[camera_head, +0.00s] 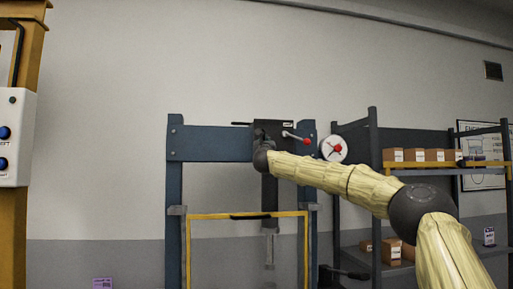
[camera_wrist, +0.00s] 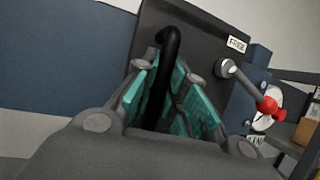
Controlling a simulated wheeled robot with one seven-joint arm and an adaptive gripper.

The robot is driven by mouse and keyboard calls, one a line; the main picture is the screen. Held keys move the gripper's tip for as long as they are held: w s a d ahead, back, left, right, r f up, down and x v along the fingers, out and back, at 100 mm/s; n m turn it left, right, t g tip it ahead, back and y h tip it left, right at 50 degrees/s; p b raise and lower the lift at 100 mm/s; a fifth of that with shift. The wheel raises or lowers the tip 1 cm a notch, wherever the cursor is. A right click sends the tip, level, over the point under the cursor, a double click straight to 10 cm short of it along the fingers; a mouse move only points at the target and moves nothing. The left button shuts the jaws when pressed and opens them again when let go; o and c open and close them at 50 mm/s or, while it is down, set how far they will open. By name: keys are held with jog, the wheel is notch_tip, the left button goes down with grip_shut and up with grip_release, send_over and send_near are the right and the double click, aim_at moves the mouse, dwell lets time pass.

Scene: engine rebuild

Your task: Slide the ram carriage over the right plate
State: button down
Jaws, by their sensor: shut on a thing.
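The ram carriage (camera_head: 287,127) is a dark block on the blue crossbeam (camera_head: 210,143) of the press, near the beam's right end. In the wrist view the carriage (camera_wrist: 206,40) carries a label reading FREE (camera_wrist: 237,43). A lever with a red knob (camera_head: 306,141) sticks out to its right; the knob (camera_wrist: 268,107) also shows in the wrist view. My gripper (camera_wrist: 172,82) has its teal-padded fingers shut around the carriage's black curved handle (camera_wrist: 167,48). In the head view my gripper (camera_head: 262,138) covers part of the carriage. No right plate can be made out.
A yellow-framed guard (camera_head: 246,216) stands across the press below the beam. A shelf rack (camera_head: 373,150) with several cardboard boxes (camera_head: 418,155) is on the right. A yellow column with a white control box (camera_head: 14,137) stands at the far left.

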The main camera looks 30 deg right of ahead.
jog(key=shift+d, duration=0.2)
jog(key=c, duration=1.7)
grip_release()
jog(key=shift+o, duration=1.2)
jog(key=shift+s+d, duration=0.15)
jog(key=shift+d, duration=0.15)
jog(key=shift+a, duration=0.4)
jog(key=v, duration=1.1)
jog(key=shift+s+f, duration=0.25)
jog(key=shift+s, duration=0.05)
jog(key=shift+d, duration=0.1)
